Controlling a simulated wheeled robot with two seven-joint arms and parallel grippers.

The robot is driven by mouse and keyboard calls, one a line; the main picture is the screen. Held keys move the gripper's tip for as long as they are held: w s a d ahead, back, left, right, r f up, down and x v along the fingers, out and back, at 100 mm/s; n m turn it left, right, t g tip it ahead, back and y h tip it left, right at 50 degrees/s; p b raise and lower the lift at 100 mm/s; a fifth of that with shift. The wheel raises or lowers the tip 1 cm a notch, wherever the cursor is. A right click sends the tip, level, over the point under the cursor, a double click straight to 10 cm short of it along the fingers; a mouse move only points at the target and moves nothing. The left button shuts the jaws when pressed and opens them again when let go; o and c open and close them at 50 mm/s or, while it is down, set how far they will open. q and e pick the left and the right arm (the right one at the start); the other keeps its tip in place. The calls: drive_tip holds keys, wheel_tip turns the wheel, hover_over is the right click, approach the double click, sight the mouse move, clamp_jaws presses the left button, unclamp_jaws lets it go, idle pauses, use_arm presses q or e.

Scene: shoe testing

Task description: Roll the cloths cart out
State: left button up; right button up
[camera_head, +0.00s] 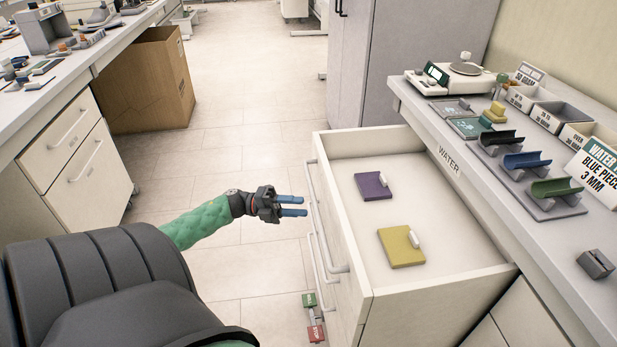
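A pale open-topped drawer unit (410,283), probably the cloths cart, stands pulled partly out from under the right bench, with bar handles on its front (327,222). The unit's underside is hidden. My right gripper is not in view.
The right bench (573,238) carries small trays, a scale (466,69) and cradles. A left bench with drawers (75,150) and a cardboard box (147,82) border the aisle. Green and red tags (313,318) show low by the unit. The tiled floor (240,75) ahead is clear.

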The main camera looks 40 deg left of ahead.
use_arm(q)
drive_tip(key=shift+v, duration=1.1)
